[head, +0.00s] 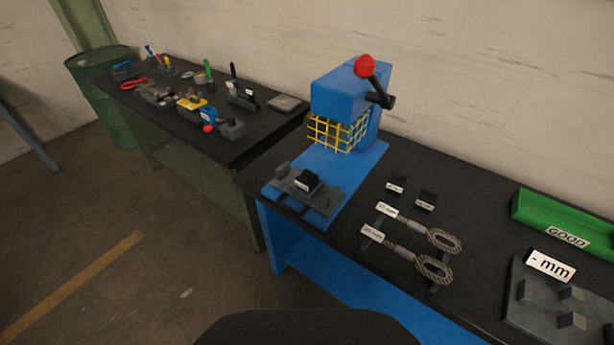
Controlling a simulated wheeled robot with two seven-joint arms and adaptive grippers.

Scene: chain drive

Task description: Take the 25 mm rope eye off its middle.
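Two grey rope eyes lie side by side on the dark right-hand bench, each with a twisted loop on the right and a metal sleeve with a white tag on the left. The farther rope eye (445,241) has its tag (387,209) toward the press. The nearer rope eye (434,269) has its tag (373,233) close to the blue part of the bench. The tags are too small to read, so I cannot tell which is the 25 mm one. Dark supports show partly under them. Neither gripper is in view.
A blue press (340,95) with a yellow guard and red-knobbed lever stands left of the rope eyes. Two labelled black blocks (396,185) lie behind them. A green GOOD tray (565,225) and a "- mm" plate (522,318) are right. A tool-covered bench (255,130) is left.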

